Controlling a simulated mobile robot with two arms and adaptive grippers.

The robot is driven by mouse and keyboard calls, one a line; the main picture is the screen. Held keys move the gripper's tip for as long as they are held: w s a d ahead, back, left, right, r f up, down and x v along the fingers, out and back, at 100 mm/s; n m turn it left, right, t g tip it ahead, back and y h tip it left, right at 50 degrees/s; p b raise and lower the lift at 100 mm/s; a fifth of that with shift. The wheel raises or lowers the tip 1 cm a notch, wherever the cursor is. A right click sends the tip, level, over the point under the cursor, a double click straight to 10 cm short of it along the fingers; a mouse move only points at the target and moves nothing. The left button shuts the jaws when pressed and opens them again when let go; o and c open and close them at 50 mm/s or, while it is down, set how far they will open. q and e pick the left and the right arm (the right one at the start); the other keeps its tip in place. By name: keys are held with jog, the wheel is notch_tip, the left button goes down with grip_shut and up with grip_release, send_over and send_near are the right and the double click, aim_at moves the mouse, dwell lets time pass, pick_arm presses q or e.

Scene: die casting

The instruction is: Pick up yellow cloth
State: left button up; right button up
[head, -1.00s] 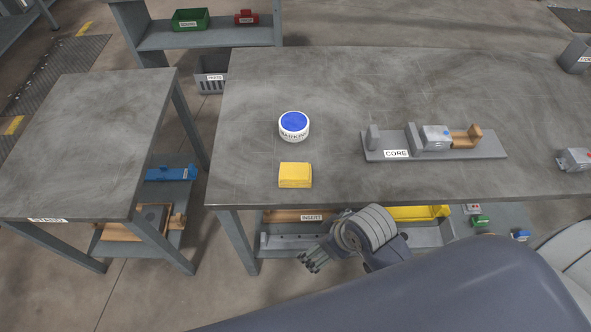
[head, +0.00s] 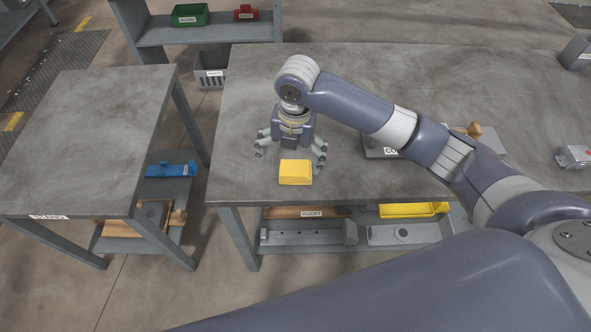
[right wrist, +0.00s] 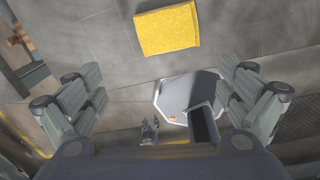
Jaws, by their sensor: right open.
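The yellow cloth (head: 295,173) lies folded in a block shape near the front edge of the main table (head: 240,130). In the right wrist view the cloth (right wrist: 167,28) shows at the top centre, beyond the fingers. My right gripper (head: 291,156) is open and empty above the table, just behind the cloth, with its fingers spread to either side. Its fingers also show wide apart in the right wrist view (right wrist: 160,98).
The CORE fixture (head: 382,151) is partly hidden behind my right arm. A grey part (head: 574,157) sits at the table's right. A lower shelf holds a yellow bin (head: 412,210). A side table (head: 90,130) stands at the left. The table left of the cloth is clear.

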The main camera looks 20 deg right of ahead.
notch_tip(320, 180, up, 2)
jog(key=w+d+n, duration=0.1)
jog(key=w+d, duration=0.1)
send_over(296, 169)
jog(key=shift+n+h, duration=0.4)
jog(key=f, duration=0.5)
jog(key=shift+s+d+p, duration=0.1)
jog(key=shift+d+p, duration=0.2)
jog(key=shift+p, duration=0.1)
jog(key=f, duration=0.1)
jog(key=f+p, duration=0.1)
jog(key=f, duration=0.2)
jog(key=shift+a+f, duration=0.1)
jog(key=shift+a, duration=0.25)
jog(key=shift+f, duration=0.55)
jog(key=c, duration=1.1)
